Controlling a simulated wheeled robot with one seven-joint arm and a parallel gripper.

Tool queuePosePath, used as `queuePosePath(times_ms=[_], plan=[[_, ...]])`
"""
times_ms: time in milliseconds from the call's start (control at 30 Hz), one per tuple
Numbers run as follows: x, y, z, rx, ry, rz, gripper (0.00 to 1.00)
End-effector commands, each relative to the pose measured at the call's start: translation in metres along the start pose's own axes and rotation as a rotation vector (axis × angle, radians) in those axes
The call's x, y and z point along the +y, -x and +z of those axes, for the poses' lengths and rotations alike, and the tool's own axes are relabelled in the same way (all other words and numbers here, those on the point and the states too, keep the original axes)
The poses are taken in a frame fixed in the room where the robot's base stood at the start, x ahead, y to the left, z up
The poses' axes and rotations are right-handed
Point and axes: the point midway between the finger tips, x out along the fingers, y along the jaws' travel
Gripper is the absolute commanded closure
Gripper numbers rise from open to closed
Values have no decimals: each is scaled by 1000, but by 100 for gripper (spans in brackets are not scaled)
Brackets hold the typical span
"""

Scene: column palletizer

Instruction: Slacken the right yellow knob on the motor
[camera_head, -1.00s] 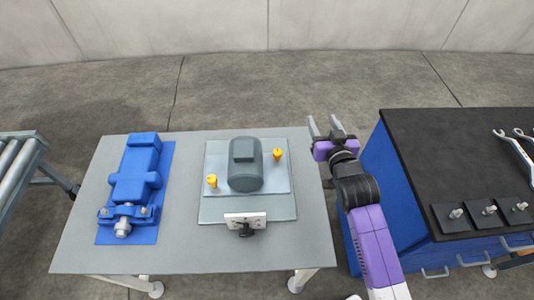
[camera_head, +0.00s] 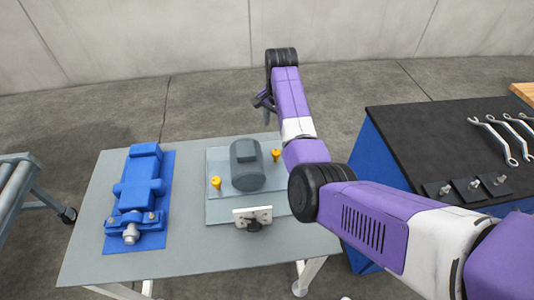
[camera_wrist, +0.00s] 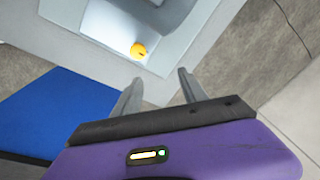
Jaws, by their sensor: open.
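The grey motor (camera_head: 247,165) stands on a light plate on the grey table. The right yellow knob (camera_head: 276,154) is at the plate's far right, beside the motor. The left yellow knob (camera_head: 215,183) is on the motor's other side. My gripper (camera_head: 264,108) hangs beyond the table's far edge, above and apart from the right knob, partly hidden by my arm. In the wrist view my gripper (camera_wrist: 160,78) is open and empty. One yellow knob (camera_wrist: 138,50), seemingly the right one, shows just beyond the fingertips.
A blue pump-like unit (camera_head: 140,188) sits on the table's left side. A white bracket (camera_head: 252,215) stands in front of the motor. A blue cabinet with a dark top (camera_head: 425,145) stands at right, with several wrenches (camera_head: 510,135) on it. A roller conveyor (camera_head: 12,185) is at far left.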

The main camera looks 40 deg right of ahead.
Motion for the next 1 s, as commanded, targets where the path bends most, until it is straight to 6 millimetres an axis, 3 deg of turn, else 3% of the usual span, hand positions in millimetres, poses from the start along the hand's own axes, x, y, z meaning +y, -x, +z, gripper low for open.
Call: queuePosePath(times_ms=[100,200,367,700,1000], plan=[[20,-3,18,-68,-55,87,50],[27,-3,24,-92,-89,118,50],[29,-16,26,-92,-100,121,50],[35,-65,30,-91,-99,119,50],[36,-79,32,-89,-98,116,50]])
